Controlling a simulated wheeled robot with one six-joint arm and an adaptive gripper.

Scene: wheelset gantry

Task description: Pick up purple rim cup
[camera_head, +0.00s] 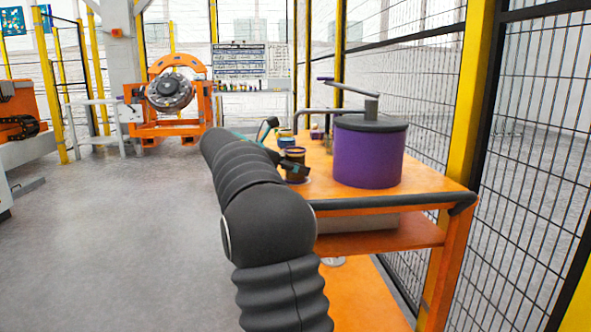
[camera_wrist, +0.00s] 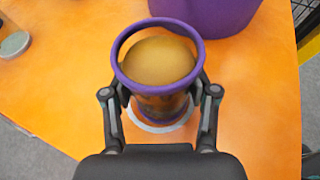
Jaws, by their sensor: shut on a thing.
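The purple rim cup (camera_wrist: 158,110) is in the wrist view, dark-walled with a purple rim and a brownish-yellow content or inside. My gripper (camera_wrist: 160,92) is shut on it, one finger on each side below the rim. The cup is upright, over a pale ring on the orange cart top; I cannot tell whether its base touches the ring. In the head view the cup (camera_head: 295,158) shows small at the cart's left side, with my gripper (camera_head: 288,168) against it and partly covered by my arm.
A large purple pot (camera_head: 368,155) with a dark lid and handle stands right of the cup on the orange cart (camera_head: 440,190). Small jars (camera_head: 286,137) stand behind. A grey disc (camera_wrist: 14,45) lies at the left. Mesh fencing (camera_head: 530,150) runs along the right; open floor lies left.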

